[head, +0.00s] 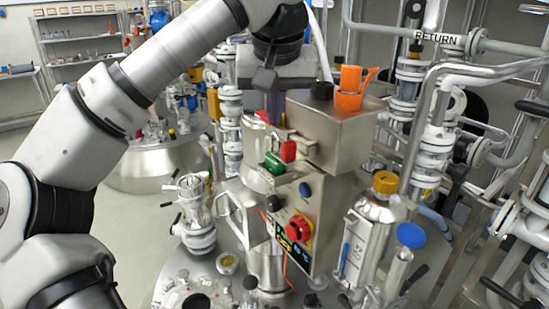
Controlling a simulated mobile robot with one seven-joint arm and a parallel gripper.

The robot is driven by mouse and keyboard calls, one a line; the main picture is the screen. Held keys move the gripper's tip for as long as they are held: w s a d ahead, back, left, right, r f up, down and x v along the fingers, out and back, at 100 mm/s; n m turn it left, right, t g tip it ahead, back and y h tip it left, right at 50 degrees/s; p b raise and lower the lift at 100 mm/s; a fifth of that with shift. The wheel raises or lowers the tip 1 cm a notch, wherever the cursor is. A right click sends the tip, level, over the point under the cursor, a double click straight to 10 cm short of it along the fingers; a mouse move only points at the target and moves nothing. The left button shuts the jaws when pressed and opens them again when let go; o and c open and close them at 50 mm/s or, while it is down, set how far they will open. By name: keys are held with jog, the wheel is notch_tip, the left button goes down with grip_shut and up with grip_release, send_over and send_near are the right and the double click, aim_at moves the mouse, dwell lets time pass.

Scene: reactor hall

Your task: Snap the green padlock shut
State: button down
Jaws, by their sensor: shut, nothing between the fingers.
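The green padlock (274,165) hangs on the left side of the front of a grey metal control box, below and left of a red padlock (288,151). A thin silver shackle shows above the green body; I cannot tell whether it is seated in the body or raised. My gripper (264,82) is shut and empty. It points down beside the upper left of the box, above the padlocks in the picture. Its fingertips look apart from the green padlock, though how far in depth is unclear.
The control box (330,165) carries a blue button (305,190), a red rotary switch (299,229) and orange items (349,88) on top. A yellow-capped metal bottle (371,230) stands at its right. Pipes and valves crowd the right side.

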jog(key=shift+f+b, duration=0.65)
jog(key=shift+f, duration=0.85)
jog(key=shift+r, duration=0.1)
notch_tip(320, 180, up, 2)
jog(key=p, duration=0.2)
jog(key=shift+r+p, duration=0.15)
jog(key=shift+p, duration=0.2)
jog(key=shift+r, duration=1.8)
